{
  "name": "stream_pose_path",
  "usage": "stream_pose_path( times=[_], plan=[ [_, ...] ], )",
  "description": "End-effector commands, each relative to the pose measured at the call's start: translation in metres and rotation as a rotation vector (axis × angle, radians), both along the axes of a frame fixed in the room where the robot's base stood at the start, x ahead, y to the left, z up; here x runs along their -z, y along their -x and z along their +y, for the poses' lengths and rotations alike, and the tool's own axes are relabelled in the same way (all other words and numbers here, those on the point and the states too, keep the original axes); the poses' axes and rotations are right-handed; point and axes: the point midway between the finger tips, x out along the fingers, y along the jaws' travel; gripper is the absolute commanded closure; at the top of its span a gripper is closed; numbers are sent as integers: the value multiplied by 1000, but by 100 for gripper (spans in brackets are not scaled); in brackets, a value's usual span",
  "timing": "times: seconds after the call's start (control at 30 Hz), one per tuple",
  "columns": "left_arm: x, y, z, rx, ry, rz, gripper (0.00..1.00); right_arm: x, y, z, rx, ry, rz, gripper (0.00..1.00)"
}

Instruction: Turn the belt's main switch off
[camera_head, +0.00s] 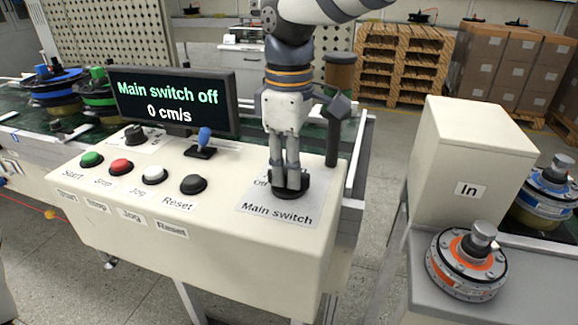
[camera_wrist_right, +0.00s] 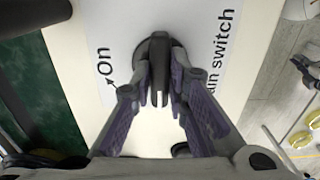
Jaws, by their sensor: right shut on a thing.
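The main switch is a black rotary knob (camera_head: 303,185) on a white plate labelled "Main switch" (camera_head: 277,211), at the right end of the cream control panel. My right gripper (camera_head: 289,180) points down onto it with its fingers shut on the knob's grip. In the right wrist view the knob (camera_wrist_right: 157,48) sits between the two fingers, beside the words "On" and part of "Main switch". The display (camera_head: 172,101) reads "Main switch off" and "0 cm/s". My left gripper is not in view.
Start (camera_head: 91,159), Stop (camera_head: 121,167), Jog (camera_head: 154,175) and Reset (camera_head: 193,184) buttons line the panel. A dark post (camera_head: 335,135) rises close beside my right gripper. A hub motor (camera_head: 466,264) rests at right near the "In" box (camera_head: 470,150).

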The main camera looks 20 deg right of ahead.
Motion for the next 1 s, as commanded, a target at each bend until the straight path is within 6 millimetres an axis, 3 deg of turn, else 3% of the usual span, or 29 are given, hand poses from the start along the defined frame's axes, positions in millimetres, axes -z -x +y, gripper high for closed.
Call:
stream_pose_path(
  times=[0.2, 0.23, 0.3, 0.63, 1.0],
  plan=[
    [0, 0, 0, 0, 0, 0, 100, 0, 0, 1, -3, -1, -2, 100],
    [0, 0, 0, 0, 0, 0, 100, 0, 0, 1, -3, -1, -2, 78],
    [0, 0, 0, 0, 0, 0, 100, 0, 0, 1, -2, 0, -1, 65],
    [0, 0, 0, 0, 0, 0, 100, -4, -1, 0, 0, -1, -3, 65],
    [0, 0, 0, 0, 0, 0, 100, -94, -1, 1, -1, -1, -6, 65]
  ],
)
